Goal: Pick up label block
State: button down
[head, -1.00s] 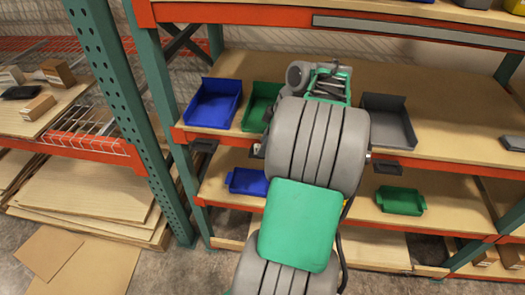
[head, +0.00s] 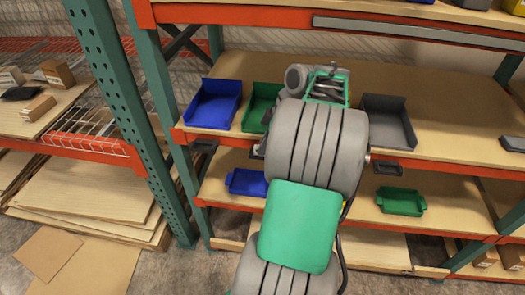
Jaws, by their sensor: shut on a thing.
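My gripper's jaws cannot be made out; my own grey and green arm rises up the middle of the head view and blocks the shelf front there. I cannot make out a label block. A small pale and dark piece (head: 257,152) shows at the shelf edge, just left of my arm and below the green bin (head: 258,106). I cannot tell whether it is the block or a holder. The green bin is partly hidden by my arm.
A blue bin (head: 213,103) and a grey bin (head: 388,121) stand on the same shelf. Below are a small blue bin (head: 246,182) and a green tray (head: 402,201). A green upright (head: 119,107) stands left. The shelf behind the bins is largely clear.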

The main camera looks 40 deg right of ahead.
dwell(0.3)
notch_tip(320, 180, up, 3)
jog(key=shift+f, duration=0.15)
jog(key=s+a+r+p, duration=0.4)
jog(key=s+r+p, duration=0.2)
jog(key=s+r, duration=0.7)
jog(key=shift+s+r, duration=0.2)
jog(key=shift+r, duration=0.45)
